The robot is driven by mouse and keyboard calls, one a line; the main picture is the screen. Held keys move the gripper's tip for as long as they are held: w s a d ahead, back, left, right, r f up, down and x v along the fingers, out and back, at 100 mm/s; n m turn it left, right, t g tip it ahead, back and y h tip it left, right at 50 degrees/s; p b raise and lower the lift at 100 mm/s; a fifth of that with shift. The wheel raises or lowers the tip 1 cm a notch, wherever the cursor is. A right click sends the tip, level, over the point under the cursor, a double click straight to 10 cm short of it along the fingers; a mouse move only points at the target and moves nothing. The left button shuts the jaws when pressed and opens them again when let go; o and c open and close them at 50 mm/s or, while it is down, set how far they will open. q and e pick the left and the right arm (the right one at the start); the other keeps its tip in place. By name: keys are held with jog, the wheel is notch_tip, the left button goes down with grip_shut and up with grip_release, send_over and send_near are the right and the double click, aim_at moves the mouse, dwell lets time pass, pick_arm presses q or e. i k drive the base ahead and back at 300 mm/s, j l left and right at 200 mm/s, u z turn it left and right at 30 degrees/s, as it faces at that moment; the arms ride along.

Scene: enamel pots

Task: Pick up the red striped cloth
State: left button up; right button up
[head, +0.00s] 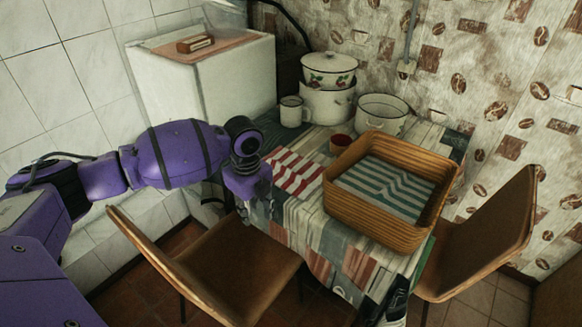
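The red striped cloth (296,173), red and white, lies flat on the table, left of the wicker basket and close to its wall. My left gripper (246,188) is at the table's left edge, just left of the cloth and apart from it in the picture. It points downward, and its fingers are too small and dark to tell whether they are open or shut. I see nothing held in it. My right gripper is not in view.
A wicker basket (372,224) with a green striped cloth (388,188) stands right of the red one. Behind are a small red-brown cup (340,143), a white mug (293,112), stacked pots (328,102) and an open pot (382,113). Chairs stand at front left (235,265) and right (490,240).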

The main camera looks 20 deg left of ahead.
aim_at(296, 176)
jog(key=i, duration=0.9)
